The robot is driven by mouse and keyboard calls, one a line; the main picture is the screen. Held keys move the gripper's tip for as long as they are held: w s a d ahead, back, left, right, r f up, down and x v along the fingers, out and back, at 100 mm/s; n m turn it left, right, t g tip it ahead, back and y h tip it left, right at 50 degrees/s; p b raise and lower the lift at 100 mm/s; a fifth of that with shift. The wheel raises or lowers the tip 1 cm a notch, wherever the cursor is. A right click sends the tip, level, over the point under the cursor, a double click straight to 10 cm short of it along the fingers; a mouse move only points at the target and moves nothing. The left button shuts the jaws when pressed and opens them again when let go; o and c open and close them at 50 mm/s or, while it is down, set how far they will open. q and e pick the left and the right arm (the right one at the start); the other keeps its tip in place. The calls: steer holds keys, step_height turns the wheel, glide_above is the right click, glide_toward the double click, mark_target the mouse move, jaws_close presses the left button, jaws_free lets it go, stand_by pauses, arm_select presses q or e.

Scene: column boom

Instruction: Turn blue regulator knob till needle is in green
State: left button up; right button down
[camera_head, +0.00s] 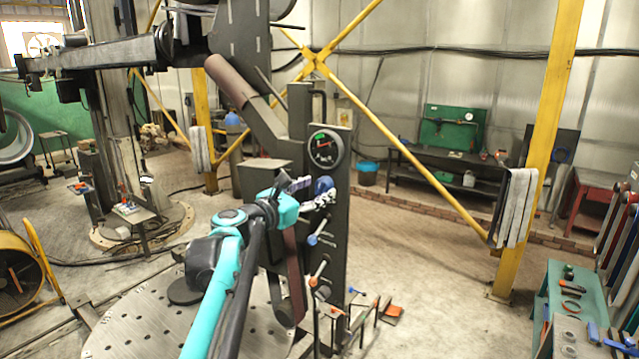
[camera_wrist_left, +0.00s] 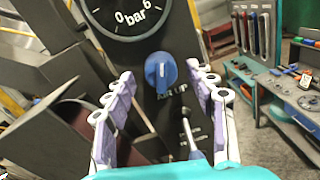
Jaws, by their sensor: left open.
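The blue regulator knob (camera_wrist_left: 161,72) sits on a dark upright panel (camera_head: 336,240), below a round black gauge. In the left wrist view the knob lies between and beyond the fingertips of my open left gripper (camera_wrist_left: 160,88), with no finger clearly touching it. In the head view my left gripper (camera_head: 308,190) is at the panel by the knob (camera_head: 323,185), which it partly hides. The gauge (camera_head: 325,148) shows a green patch at its upper left and a red needle; the exact reading is too small to tell. The wrist view shows only the gauge's lower part (camera_wrist_left: 130,18), marked bar.
A yellow post (camera_head: 545,150) and a green tool bench (camera_head: 565,310) are to the right. Open floor lies between.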

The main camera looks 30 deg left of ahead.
arm_select(q)
steer(key=shift+w, duration=0.7)
steer(key=shift+d, duration=0.15)
steer(key=c, duration=1.2)
steer(key=shift+o, duration=0.2)
